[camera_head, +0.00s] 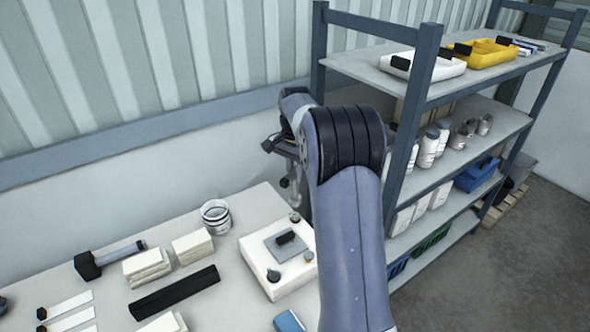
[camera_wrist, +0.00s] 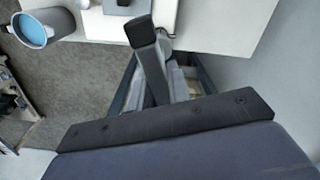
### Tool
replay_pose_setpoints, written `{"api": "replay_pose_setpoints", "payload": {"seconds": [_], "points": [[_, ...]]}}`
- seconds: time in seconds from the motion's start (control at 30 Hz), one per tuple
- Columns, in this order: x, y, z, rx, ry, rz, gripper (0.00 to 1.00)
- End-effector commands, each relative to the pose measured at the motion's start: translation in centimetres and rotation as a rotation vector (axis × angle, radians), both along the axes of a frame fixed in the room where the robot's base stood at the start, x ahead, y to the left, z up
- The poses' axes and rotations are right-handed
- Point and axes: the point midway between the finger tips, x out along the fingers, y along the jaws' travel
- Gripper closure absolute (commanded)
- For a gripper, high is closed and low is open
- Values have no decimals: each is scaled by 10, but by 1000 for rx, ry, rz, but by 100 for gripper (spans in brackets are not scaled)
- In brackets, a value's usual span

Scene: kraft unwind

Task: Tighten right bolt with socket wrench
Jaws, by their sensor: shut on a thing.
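My gripper (camera_head: 278,143) is up beyond the table's far edge, partly hidden behind my arm in the head view. It is shut on a grey tool, seemingly the socket wrench (camera_head: 293,188), which hangs below it. In the wrist view, a grey bar with a black end (camera_wrist: 152,62) sticks out past the dark gripper body; I cannot tell which end of the tool this is. A white block (camera_head: 262,268) on the table carries a grey plate and dark bolts. One bolt (camera_head: 308,257) is at its right, beside my arm. The tool is apart from the bolts.
A loaded shelf rack (camera_head: 470,122) stands right of my arm. A wall runs behind the table.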

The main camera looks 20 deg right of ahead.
Motion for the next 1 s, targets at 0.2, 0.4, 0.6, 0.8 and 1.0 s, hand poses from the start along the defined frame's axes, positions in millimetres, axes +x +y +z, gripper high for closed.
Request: {"api": "replay_pose_setpoints", "payload": {"seconds": [0.2, 0.4, 0.6, 0.8, 1.0], "points": [[0, 0, -11, 0, 0, 0, 100], [0, 0, -21, 0, -1, -1, 100], [0, 0, -31, 0, -1, -1, 100], [0, 0, -37, 0, -1, -1, 100], [0, 0, -37, 0, -1, -1, 100]]}}
